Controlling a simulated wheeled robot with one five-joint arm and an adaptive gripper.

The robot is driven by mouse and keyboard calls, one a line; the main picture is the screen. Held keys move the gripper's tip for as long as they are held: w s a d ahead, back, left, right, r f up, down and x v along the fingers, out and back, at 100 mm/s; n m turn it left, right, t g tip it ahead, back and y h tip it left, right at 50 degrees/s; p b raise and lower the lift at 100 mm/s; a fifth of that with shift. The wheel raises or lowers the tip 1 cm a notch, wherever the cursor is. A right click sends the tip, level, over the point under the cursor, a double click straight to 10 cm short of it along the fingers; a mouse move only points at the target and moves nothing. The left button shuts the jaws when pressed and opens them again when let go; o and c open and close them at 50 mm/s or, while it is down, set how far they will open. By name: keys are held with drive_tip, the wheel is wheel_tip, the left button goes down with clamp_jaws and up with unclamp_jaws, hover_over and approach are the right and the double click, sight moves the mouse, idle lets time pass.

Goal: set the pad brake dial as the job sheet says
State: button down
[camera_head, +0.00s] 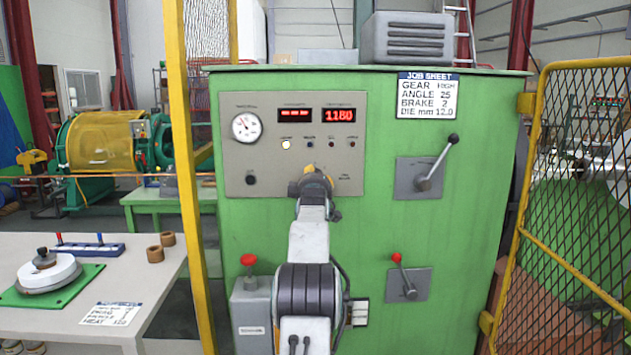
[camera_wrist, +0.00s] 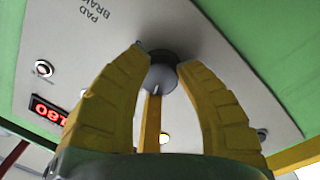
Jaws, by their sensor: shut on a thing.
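The pad brake dial (camera_wrist: 161,78) is a grey round knob on the panel, with a pale mark on its face. My gripper (camera_wrist: 163,61) is shut on it, one yellow finger on each side. In the head view my gripper (camera_head: 316,180) is at the lower right of the grey panel (camera_head: 235,160) and hides the dial. Part of the pad brake label shows beside the dial in the wrist view; no scale can be read. The job sheet (camera_head: 427,96) on the green cabinet reads gear HIGH, angle 25, brake 2, die mm 12.0.
The panel has a gauge (camera_head: 246,126), a red display (camera_head: 338,115) reading 1180 and a lit lamp (camera_head: 286,145). A black-knobbed lever (camera_head: 436,165) and a red-knobbed lever (camera_head: 403,275) are to the right. A yellow post (camera_head: 190,200) and mesh guard (camera_head: 565,200) flank the cabinet.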

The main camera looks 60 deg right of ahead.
drive_tip(key=c, duration=0.8)
unclamp_jaws()
drive_tip(key=shift+w, duration=0.1)
drive_tip(key=shift+a, duration=0.15)
drive_tip(key=v, duration=1.1)
drive_tip(key=shift+s+a, duration=0.25)
drive_tip(key=shift+a, duration=0.05)
drive_tip(key=shift+d, duration=0.1)
